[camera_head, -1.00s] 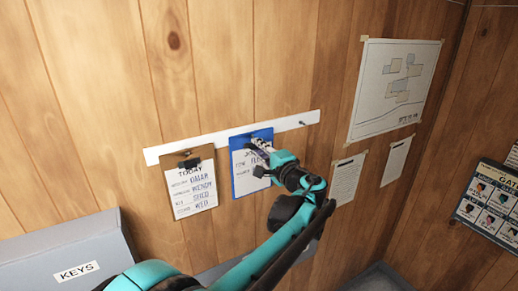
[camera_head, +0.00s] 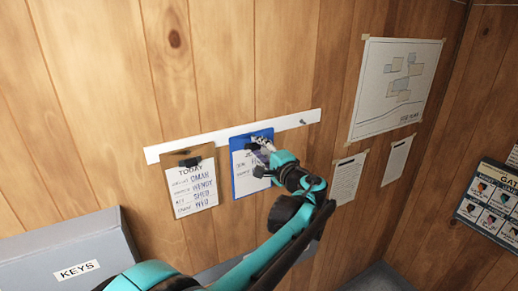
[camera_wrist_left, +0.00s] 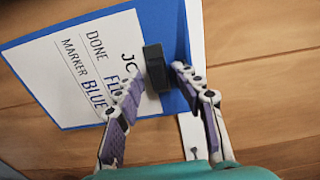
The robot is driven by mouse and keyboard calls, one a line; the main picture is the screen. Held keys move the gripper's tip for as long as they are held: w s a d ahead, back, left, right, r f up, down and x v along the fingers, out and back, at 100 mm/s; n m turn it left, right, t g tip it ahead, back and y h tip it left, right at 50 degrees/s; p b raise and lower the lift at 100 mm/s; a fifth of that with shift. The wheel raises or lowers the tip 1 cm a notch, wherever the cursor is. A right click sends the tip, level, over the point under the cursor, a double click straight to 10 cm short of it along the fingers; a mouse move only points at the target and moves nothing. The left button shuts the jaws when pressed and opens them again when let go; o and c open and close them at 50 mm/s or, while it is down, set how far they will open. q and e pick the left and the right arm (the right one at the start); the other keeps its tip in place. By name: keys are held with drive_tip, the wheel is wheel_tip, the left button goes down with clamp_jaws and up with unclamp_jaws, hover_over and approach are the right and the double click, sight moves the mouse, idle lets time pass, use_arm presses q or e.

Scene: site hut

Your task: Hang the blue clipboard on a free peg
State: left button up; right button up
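The blue clipboard (camera_head: 238,178) is flat against the wall, its top edge over the white rail (camera_head: 225,137). Its sheet and black clip (camera_wrist_left: 156,68) show in the left wrist view; the peg behind its top cannot be made out. My left gripper (camera_head: 260,157) is in front of its upper right part. In the left wrist view the fingers (camera_wrist_left: 157,79) are spread on either side of the clip, with a gap at the right finger. A bare peg (camera_head: 302,122) stands near the rail's right end. My right gripper is not in view.
A brown clipboard (camera_head: 193,188) marked TODAY hangs on the rail's left part. A grey KEYS box (camera_head: 60,245) is at lower left. A taped plan (camera_head: 393,90) and two small sheets (camera_head: 348,180) are on the wall at right.

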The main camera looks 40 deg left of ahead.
use_arm(q)
drive_tip(key=shift+d, duration=0.1)
drive_tip(key=v, duration=1.2)
drive_tip(key=s+d+f+h+b, duration=0.1)
drive_tip(key=s+f+h+b, duration=0.15)
drive_tip(key=f+b, duration=0.45)
drive_tip(key=s+f+n+h+b, duration=0.1)
drive_tip(key=s+f+h+b, duration=0.15)
drive_tip(key=f, duration=0.85)
drive_tip(key=s+d+f+h+b, duration=0.1)
drive_tip(key=s+f+h+b, duration=0.2)
drive_tip(key=f, duration=0.6)
drive_tip(key=s+d+f+n+h+b, duration=0.1)
drive_tip(key=s+d+f+h+b, duration=0.1)
drive_tip(key=d+f+b, duration=0.3)
drive_tip(key=s+d+f+n+h+b, duration=0.1)
drive_tip(key=s+d+f+h+b, duration=0.2)
drive_tip(key=f, duration=1)
drive_tip(key=s+d+f+n+h+b, duration=0.1)
drive_tip(key=s+d+f+h+b, duration=0.2)
drive_tip(key=d+f+b, duration=0.3)
wheel_tip(320, 180, down, 3)
drive_tip(key=b, duration=0.2)
drive_tip(key=shift+d+h+b, duration=0.3)
drive_tip(key=shift+d, duration=0.05)
drive_tip(key=shift+f, duration=0.1)
